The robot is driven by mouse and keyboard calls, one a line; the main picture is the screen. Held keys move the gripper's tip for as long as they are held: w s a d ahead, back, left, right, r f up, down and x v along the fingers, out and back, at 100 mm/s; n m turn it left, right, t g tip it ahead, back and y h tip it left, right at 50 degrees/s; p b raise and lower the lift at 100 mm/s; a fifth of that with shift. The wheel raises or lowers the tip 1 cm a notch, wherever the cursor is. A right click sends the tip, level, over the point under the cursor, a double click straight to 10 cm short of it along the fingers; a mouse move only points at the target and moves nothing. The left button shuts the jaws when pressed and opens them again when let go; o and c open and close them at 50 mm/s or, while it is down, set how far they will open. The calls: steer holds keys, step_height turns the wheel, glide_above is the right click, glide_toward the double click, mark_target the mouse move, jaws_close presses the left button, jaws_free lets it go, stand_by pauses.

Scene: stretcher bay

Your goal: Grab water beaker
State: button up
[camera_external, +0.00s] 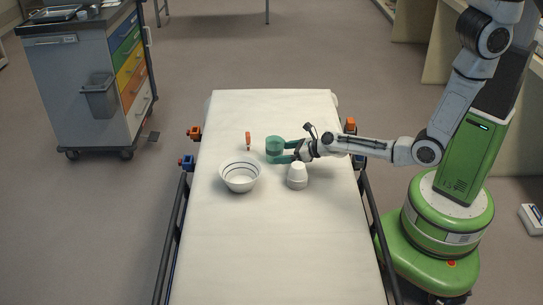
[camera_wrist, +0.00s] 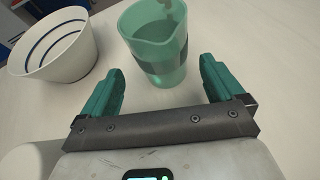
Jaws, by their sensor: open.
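The water beaker (camera_external: 274,148) is a translucent green cup with a darker band, standing upright on the white-covered stretcher (camera_external: 274,240). In the wrist view the beaker (camera_wrist: 158,52) stands just beyond my fingertips, roughly between them but nearer the middle and left. Its rim shows a pouring lip. My gripper (camera_external: 283,150) reaches in from the right in the external view. Its two green fingers also show in the wrist view (camera_wrist: 162,78), spread apart with nothing between them. In the external view the fingers partly overlap the beaker, so contact there is unclear.
A white bowl with dark stripes (camera_external: 240,175) sits left of the beaker; it also shows in the wrist view (camera_wrist: 50,50). A white upturned cup-like object (camera_external: 297,176) stands close in front of my gripper. A small orange item (camera_external: 248,139) is left of the beaker. The front of the stretcher is clear.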

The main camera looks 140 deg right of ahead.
mark_target(274, 149)
steer(key=b+x, duration=0.3)
steer(key=x, duration=0.1)
steer(key=shift+s+d+f, duration=0.15)
steer(key=shift+f, duration=0.1)
steer(key=shift+w+d, duration=0.2)
steer(key=shift+d, duration=0.25)
steer(key=shift+c, duration=0.2)
steer(key=c, duration=1.1)
steer(key=shift+r, duration=0.1)
steer(key=shift+r+p, duration=0.6)
steer(key=shift+r, duration=0.45)
steer(key=shift+s+a+r+p, duration=1.45)
steer(key=shift+a+r+p, duration=0.2)
steer(key=shift+a+r, duration=0.15)
steer(key=shift+s+a+r+p, duration=1.5)
steer(key=shift+a+r+p, duration=0.15)
steer(key=shift+a+r, duration=0.15)
steer(key=shift+s+a+r+p, duration=1.45)
steer(key=shift+a+r+p, duration=0.2)
steer(key=shift+a+r, duration=0.15)
